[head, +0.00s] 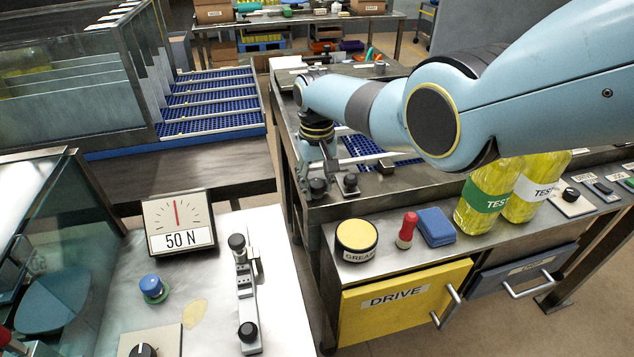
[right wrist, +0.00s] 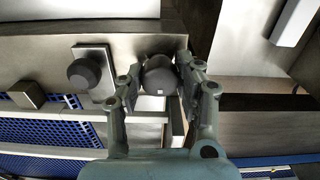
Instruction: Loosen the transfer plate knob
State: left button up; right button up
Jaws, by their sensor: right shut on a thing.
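My right gripper (head: 318,178) points down at the near left corner of the steel conveyor table (head: 390,190). It is shut on a dark round knob (right wrist: 160,75), with one finger on each side of it. In the head view this knob (head: 318,187) shows just under the fingers. The underside of the gripped knob is hidden. My left gripper is not in view.
A yellow-lidded grease tin (head: 357,236), a red-capped stick (head: 407,230), a blue block (head: 436,227) and yellow bottles (head: 488,195) stand on the near shelf. A 50 N gauge (head: 180,224) stands on the left bench. An open gap separates the benches.

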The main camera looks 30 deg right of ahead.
aim_at(317, 182)
jog(key=shift+f, duration=0.1)
jog(key=o, duration=1.2)
jog(key=shift+c, duration=0.2)
notch_tip(317, 182, up, 12)
